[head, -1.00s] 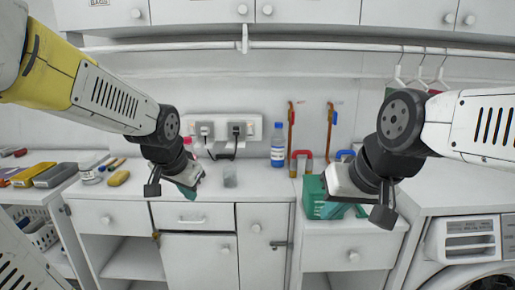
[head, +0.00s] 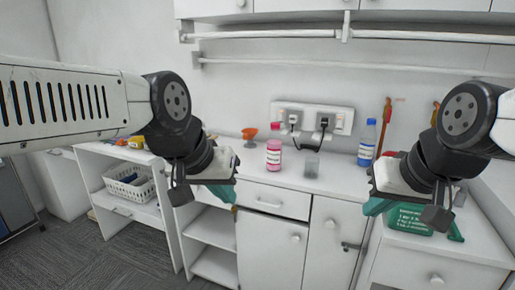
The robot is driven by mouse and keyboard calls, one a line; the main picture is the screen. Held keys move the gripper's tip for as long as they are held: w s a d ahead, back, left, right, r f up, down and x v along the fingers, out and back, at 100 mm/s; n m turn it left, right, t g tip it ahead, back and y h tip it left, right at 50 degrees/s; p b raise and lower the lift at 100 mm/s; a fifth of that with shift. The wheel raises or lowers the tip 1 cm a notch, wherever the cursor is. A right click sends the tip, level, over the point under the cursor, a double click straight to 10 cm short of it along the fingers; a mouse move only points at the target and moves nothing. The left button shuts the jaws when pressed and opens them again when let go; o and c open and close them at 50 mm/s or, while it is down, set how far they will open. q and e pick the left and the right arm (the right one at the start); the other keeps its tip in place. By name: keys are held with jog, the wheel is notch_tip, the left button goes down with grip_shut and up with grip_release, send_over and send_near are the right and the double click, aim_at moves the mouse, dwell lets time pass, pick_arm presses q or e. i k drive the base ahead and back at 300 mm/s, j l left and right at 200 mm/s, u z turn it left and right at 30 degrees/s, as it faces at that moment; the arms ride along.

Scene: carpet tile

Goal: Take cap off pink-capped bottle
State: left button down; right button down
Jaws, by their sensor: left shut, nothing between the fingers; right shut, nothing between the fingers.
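A bottle of pink liquid (head: 273,154) with a white label stands upright on the white counter. Its pink cap (head: 275,127) is on top. My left gripper (head: 226,193) is shut and empty, in front of the counter, left of and below the bottle in the picture. My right gripper (head: 372,207) is shut and empty, to the right, in front of the counter. Both grippers are apart from the bottle.
A grey cup (head: 311,166) stands just right of the pink bottle, and a blue-capped bottle (head: 366,146) further right. An orange funnel (head: 250,134) is left of it. Wall sockets with plugs (head: 313,118) are behind.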

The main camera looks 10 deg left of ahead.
aim_at(275, 143)
jog(key=u, duration=0.2)
jog(key=i+j+z, duration=0.3)
jog(key=j, duration=0.3)
jog(key=i+j+z, duration=0.15)
jog(key=j, duration=0.2)
jog(key=i+j+z, duration=0.15)
jog(key=j, duration=0.2)
jog(key=i, duration=0.05)
